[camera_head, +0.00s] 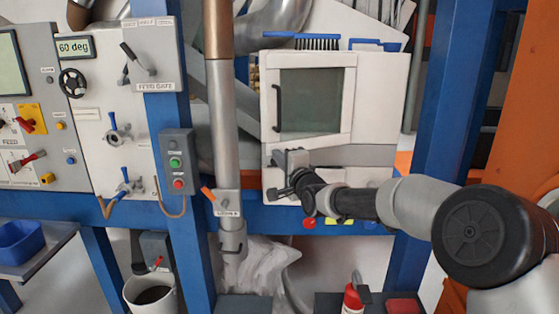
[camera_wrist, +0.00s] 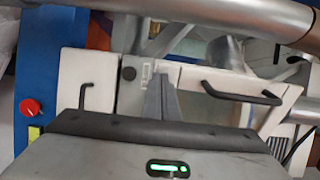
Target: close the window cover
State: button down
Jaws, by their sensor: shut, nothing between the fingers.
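The window cover (camera_head: 311,100) is a white-framed dark pane on the front of a white cabinet (camera_head: 383,95). It looks flush or nearly flush with the cabinet; I cannot tell if a small gap is left. Its black handle (camera_head: 277,108) is on the left side of the frame, and a black handle also shows on a white panel in the wrist view (camera_wrist: 242,97). My gripper (camera_head: 284,160) is just below the cover's lower left corner, in front of the cabinet. Its fingers (camera_wrist: 163,98) are shut and empty, to the left of that handle in the wrist view.
A grey vertical pipe (camera_head: 222,120) stands left of the cabinet. A blue post (camera_head: 446,100) stands on the right. A blue beam (camera_head: 262,217) with a red button (camera_head: 309,223) runs below. Brushes (camera_head: 303,41) lie on top of the cabinet.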

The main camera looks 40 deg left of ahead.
jog(key=w+a+t, duration=0.1)
jog(key=a, duration=0.1)
jog(key=w+a+m+t+h+p, duration=0.1)
jog(key=a, duration=0.1)
jog(key=w+a+m+t+h+p, duration=0.1)
jog(key=a, duration=0.1)
jog(key=shift+a+r, duration=0.1)
jog(key=shift+a, duration=0.3)
jog(key=shift+x, duration=0.8)
jog(key=shift+d+f, duration=0.1)
jog(key=shift+f, duration=0.15)
